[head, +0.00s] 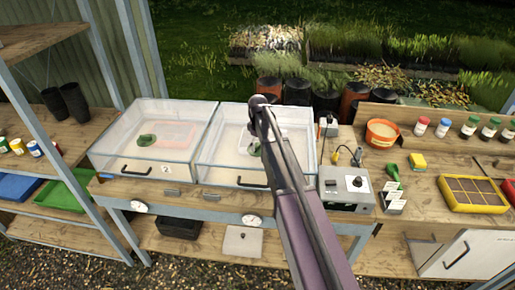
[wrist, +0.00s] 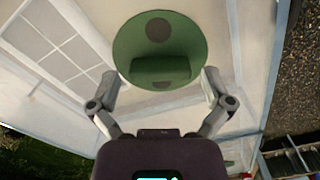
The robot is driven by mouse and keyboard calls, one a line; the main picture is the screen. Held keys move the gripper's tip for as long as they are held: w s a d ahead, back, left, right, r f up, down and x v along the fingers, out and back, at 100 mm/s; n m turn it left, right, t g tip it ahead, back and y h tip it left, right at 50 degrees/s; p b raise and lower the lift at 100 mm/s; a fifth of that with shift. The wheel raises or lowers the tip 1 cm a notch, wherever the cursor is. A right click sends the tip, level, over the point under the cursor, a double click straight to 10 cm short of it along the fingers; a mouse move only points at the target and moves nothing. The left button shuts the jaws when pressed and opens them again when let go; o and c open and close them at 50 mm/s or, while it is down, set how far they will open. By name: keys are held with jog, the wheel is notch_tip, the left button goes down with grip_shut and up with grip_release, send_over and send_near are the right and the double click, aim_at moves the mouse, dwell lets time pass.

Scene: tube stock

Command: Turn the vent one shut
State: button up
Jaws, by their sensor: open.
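A round green vent (wrist: 160,48) with a raised grip bar fills the space ahead of my gripper in the wrist view. My gripper (wrist: 160,82) is open, with one finger either side of the vent's lower part; I cannot tell whether they touch it. In the head view this vent (head: 253,149) lies on the right clear-lidded box (head: 222,152), partly hidden by my arm. A second green vent (head: 147,141) is on the left clear-lidded box (head: 120,150). The left box has a small number tag (head: 165,169); no tag shows on the right box.
A grey control box (head: 347,190) with a black knob stands right of the boxes. Farther right are an orange sieve (head: 382,132), a yellow tray (head: 472,193) and several bottles. A shelf rack (head: 50,120) stands at the left.

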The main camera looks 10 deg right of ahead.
jog(key=shift+f, duration=0.15)
jog(key=c, duration=1)
jog(key=shift+m, duration=0.4)
jog(key=m, duration=0.5)
jog(key=shift+m, duration=0.4)
jog(key=m, duration=0.6)
jog(key=shift+m, duration=0.4)
